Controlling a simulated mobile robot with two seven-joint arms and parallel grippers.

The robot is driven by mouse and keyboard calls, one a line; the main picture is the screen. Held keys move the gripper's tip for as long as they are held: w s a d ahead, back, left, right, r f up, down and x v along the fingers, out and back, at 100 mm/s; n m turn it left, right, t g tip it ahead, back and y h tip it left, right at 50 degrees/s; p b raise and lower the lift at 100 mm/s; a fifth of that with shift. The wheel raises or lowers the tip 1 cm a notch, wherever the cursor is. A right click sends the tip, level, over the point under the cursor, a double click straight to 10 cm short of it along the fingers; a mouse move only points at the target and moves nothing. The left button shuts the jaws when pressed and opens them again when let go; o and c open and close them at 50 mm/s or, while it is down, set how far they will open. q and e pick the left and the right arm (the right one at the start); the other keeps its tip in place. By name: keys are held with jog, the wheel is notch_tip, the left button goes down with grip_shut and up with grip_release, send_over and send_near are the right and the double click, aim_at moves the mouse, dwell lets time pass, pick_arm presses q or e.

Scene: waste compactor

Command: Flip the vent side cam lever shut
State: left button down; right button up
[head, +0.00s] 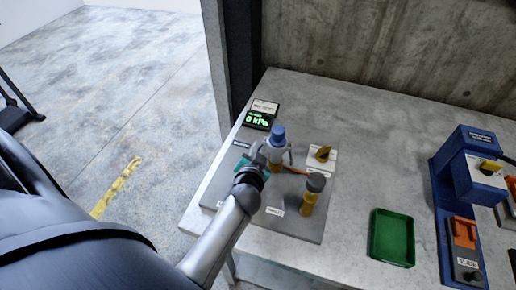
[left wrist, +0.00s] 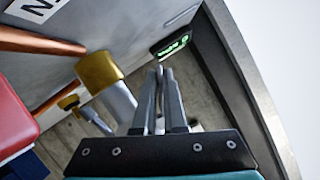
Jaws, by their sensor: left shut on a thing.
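A silver cam coupling with a blue top (head: 278,134) stands upright on the grey panel, with brass below it. A thin silver lever (head: 291,155) shows on its right side. My left gripper (head: 262,153) is at the coupling's left side, its fingers close together on a thin part, apparently the lever there; the fingers hide most of it. The left wrist view shows the two fingers (left wrist: 167,95) nearly together, with a brass fitting (left wrist: 98,70) and a silver piece (left wrist: 120,102) to their left. My right gripper is not in view.
A display reading 0 kPa (head: 258,119) stands behind the coupling. A green tray (head: 392,238) and a blue machine (head: 446,200) stand farther right, with bare table between.

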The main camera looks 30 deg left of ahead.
pick_arm(q)
jog(key=shift+w+d+f+n+h+p, duration=0.15)
jog(key=shift+d+n+h+p, duration=0.5)
jog(key=shift+n+p, duration=0.45)
jog(key=shift+a, duration=0.1)
jog(key=c, duration=1)
grip_release()
jog(key=shift+f, duration=0.1)
